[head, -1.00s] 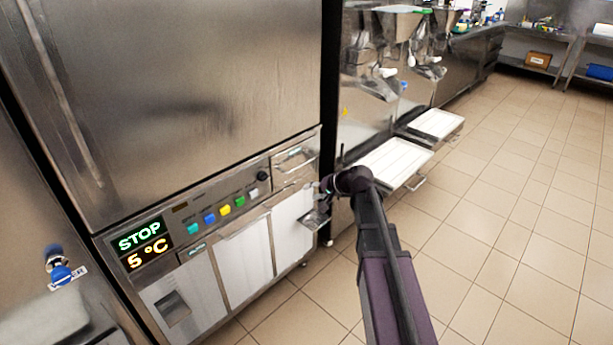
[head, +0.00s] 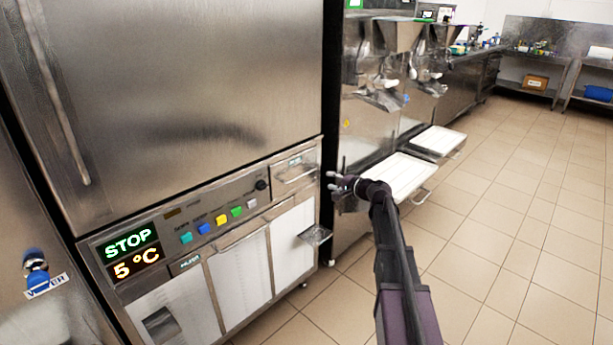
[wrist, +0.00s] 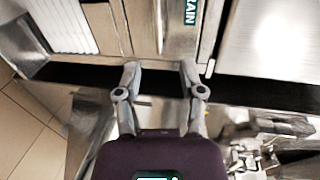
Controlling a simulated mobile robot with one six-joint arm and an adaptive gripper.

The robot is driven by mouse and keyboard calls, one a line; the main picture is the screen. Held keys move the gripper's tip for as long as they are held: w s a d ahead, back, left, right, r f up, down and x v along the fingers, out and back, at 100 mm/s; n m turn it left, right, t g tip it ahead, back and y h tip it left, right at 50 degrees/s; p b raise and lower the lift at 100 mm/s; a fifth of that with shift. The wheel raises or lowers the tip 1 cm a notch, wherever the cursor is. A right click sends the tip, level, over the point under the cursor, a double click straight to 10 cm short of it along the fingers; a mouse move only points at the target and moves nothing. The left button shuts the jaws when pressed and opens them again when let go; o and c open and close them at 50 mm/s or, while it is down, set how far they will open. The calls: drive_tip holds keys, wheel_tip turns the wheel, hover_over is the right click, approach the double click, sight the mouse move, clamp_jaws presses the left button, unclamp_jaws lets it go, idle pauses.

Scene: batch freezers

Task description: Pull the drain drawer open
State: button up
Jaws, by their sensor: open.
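The drain drawer (head: 293,164) is the small steel front with a bar handle (head: 298,178) at the upper right of the freezer's lower panel. It looks shut. In the wrist view, part of its label (wrist: 190,10), ending in "AIN", shows at the top edge, with a metal bar (wrist: 160,25) beside it. My gripper (head: 333,180) is just right of the drawer in the head view. The wrist view shows its two fingers (wrist: 160,78) spread, with nothing between them. The fingertips point toward the drawer front and look apart from the handle.
A small dark ledge (head: 315,236) juts from the freezer below the drawer. White trays (head: 398,176) stick out from the machines behind my arm. A control panel with coloured buttons (head: 221,220) lies left of the drawer. The tiled floor (head: 520,240) on the right is clear.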

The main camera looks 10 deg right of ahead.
sight(305, 174)
drive_tip(key=b+x, duration=0.2)
drive_tip(key=x, duration=1.2)
drive_tip(key=shift+s+b, duration=0.1)
drive_tip(key=shift+b, duration=0.3)
